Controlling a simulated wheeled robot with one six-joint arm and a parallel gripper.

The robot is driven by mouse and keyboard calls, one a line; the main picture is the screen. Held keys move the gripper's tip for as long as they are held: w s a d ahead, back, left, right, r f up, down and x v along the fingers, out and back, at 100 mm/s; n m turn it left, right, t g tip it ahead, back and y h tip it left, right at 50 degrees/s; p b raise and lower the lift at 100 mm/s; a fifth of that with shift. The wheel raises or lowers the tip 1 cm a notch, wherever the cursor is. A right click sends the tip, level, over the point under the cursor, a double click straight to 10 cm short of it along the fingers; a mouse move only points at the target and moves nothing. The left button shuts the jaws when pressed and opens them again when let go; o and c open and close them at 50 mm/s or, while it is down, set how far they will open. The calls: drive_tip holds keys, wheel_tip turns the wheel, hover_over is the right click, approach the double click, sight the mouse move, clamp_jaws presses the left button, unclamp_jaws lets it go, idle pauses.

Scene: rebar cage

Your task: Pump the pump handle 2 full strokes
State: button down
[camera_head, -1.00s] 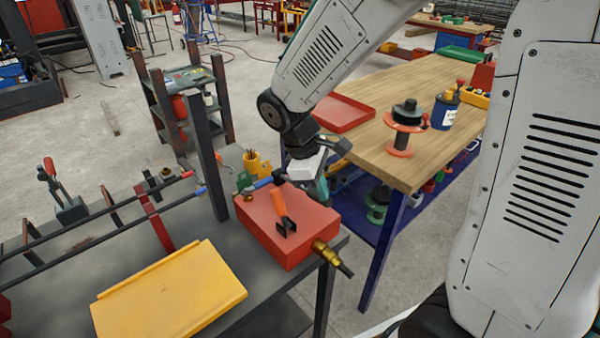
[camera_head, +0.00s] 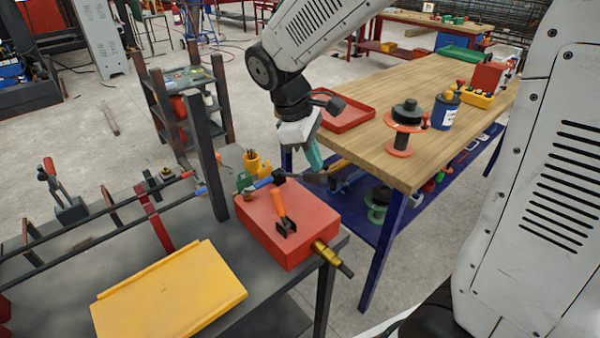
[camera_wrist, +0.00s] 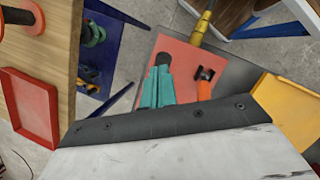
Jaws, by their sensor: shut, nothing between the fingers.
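A red box-shaped pump (camera_head: 300,240) sits at the right end of the dark bench, with a brass fitting (camera_head: 324,252) on its front right side. A short orange handle (camera_head: 279,204) stands up from a black bracket on its top. It also shows in the wrist view (camera_wrist: 204,86), to the right of my fingers. My gripper (camera_head: 318,174) has teal fingers. It is shut and empty, hanging above and behind the pump's right side, apart from the orange handle. In the wrist view my fingertips (camera_wrist: 163,62) overlap the red top; their height above it is hard to tell.
A blue and black bar (camera_head: 264,183) lies along the pump's back edge, near a yellow cup (camera_head: 256,163). A dark upright post (camera_head: 206,150) stands to the left. A yellow plate (camera_head: 170,290) lies at the front. A wooden table (camera_head: 400,165) with a red tray (camera_head: 345,113) stands right.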

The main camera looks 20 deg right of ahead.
sight(321, 179)
drive_tip(key=shift+s+d+f, duration=0.1)
drive_tip(key=shift+s+f, duration=0.25)
drive_tip(key=shift+f, duration=0.25)
drive_tip(key=shift+f, duration=0.1)
drive_tip(key=shift+s+d+f, duration=0.1)
drive_tip(key=shift+s+f, duration=0.2)
drive_tip(key=shift+f, duration=0.25)
drive_tip(key=shift+s+d+f, duration=0.1)
drive_tip(key=shift+s+f, duration=0.15)
drive_tip(key=shift+f, duration=0.4)
